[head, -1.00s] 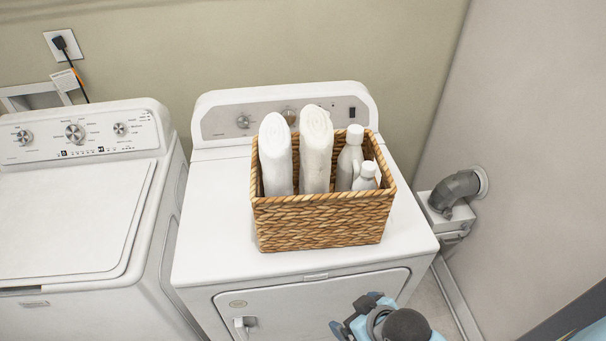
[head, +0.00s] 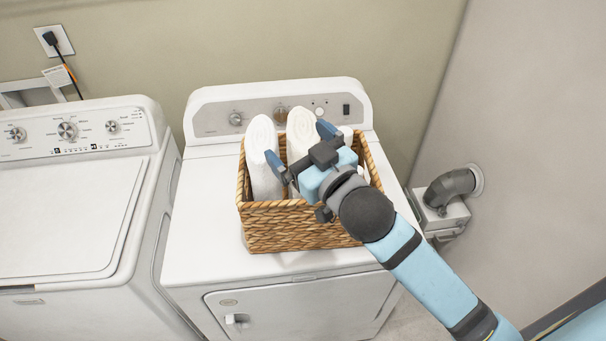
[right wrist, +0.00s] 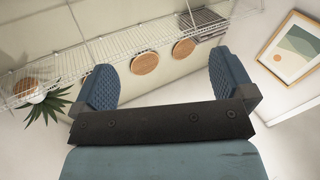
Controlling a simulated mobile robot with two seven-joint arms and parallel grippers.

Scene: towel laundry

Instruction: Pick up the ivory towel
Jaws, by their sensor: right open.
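Two rolled, off-white towels stand upright in a woven basket (head: 290,236) on the dryer. The left towel (head: 262,150) looks whiter; the right towel (head: 300,124) looks slightly warmer, closer to ivory. My right gripper (head: 300,146) is open over the basket in the head view, its blue fingers on either side of the right towel in the picture. Whether they touch a towel I cannot tell. In the right wrist view the open fingers (right wrist: 165,76) show with no towel between them. My gripper and arm hide the right towel's lower part. My left gripper is not in view.
White bottles in the basket's right side are mostly hidden behind my gripper. A washer (head: 70,215) stands left of the dryer (head: 200,215). A vent pipe (head: 450,190) is at the right wall. A wire shelf (right wrist: 110,50) shows in the right wrist view.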

